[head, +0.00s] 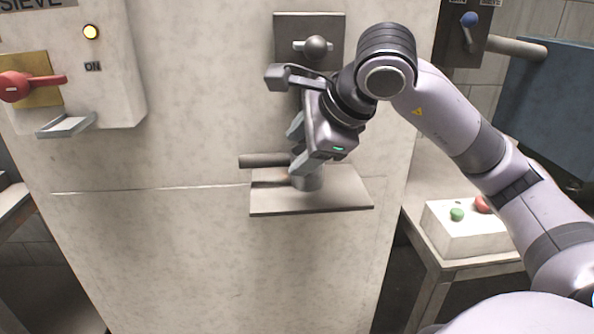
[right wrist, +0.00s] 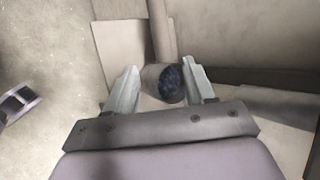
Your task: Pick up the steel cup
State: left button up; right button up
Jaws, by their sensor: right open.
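The steel cup (head: 311,183) is a small grey cylinder standing on the flat shelf plate (head: 345,198), partly hidden behind a finger of my right gripper (head: 300,152). In the right wrist view the cup (right wrist: 151,84) shows between the two finger pads, with something dark and grainy at its opening. My right gripper (right wrist: 160,82) is open around the cup, and there seems to be a gap on each side. Whether either finger touches it I cannot tell. My left gripper is not in view.
A grey horizontal pipe (head: 262,160) comes out just above the shelf beside the cup. A black-knobbed panel (head: 283,30) is on the wall above. A red-handled switch (head: 30,85) is at left. A white button box (head: 460,238) stands on the right table.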

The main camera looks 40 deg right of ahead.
aim_at(286, 156)
jog(key=shift+w, duration=0.3)
jog(key=x, duration=0.5)
jog(key=shift+w+f, duration=0.1)
jog(key=shift+w, duration=0.15)
grip_shut()
